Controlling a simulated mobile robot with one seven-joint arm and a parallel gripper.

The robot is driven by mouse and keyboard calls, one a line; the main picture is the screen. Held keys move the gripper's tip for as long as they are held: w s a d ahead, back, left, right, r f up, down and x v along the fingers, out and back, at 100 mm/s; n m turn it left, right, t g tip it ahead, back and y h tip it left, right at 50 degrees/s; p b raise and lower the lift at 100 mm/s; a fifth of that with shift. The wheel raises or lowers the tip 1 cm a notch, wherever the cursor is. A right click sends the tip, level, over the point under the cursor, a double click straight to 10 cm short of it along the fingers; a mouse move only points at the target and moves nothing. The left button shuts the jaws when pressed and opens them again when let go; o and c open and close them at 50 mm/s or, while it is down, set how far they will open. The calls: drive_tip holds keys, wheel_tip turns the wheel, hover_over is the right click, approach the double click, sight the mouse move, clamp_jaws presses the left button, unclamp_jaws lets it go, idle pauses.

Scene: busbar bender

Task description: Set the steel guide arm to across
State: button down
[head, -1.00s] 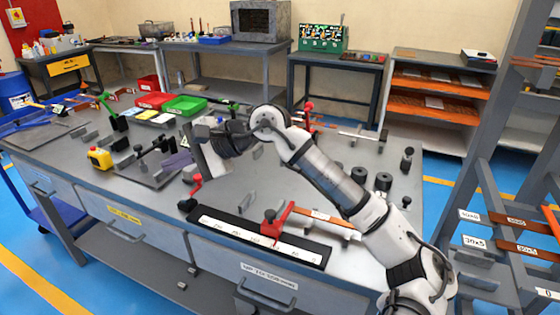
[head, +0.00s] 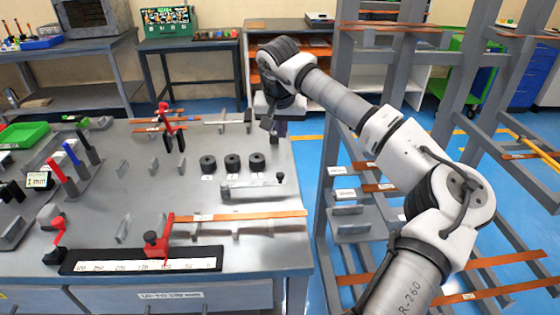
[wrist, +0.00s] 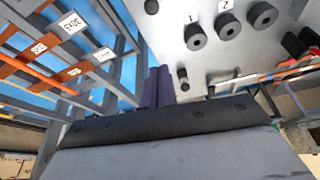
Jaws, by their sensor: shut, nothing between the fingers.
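The steel guide arm (head: 248,187) appears to be the flat grey bar on the right of the bench. It lies roughly left to right in the head view, in front of the black rollers, with an upright black knob (head: 280,178) at its right end. My gripper (head: 281,132) points down near the bench's right edge, behind the guide arm and apart from it. In the wrist view my purple fingers (wrist: 158,84) are shut together and empty. A black knob at the top of that view (wrist: 152,6) is probably the guide arm's; the bar itself is out of frame.
Several black rollers (head: 231,164) stand behind the guide arm. A copper bar (head: 256,217) and red-handled stop (head: 157,240) lie in front. A thin rod with a black end post (head: 248,117) is at the back. A grey rack (head: 335,150) stands to the right.

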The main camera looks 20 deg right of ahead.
drive_tip(key=shift+f, duration=0.15)
drive_tip(key=f+p, duration=0.1)
drive_tip(key=f, duration=0.2)
drive_tip(key=f+p, duration=0.2)
drive_tip(key=f, duration=0.1)
drive_tip(key=f+p, duration=0.1)
drive_tip(key=f, duration=0.2)
drive_tip(key=shift+w+f, duration=0.2)
drive_tip(key=shift+w, duration=0.15)
drive_tip(key=shift+s+a+f+p, duration=0.25)
drive_tip(key=shift+s+p, duration=0.15)
drive_tip(key=shift+s, duration=0.15)
drive_tip(key=shift+s+b, duration=0.2)
drive_tip(key=shift+b, duration=0.1)
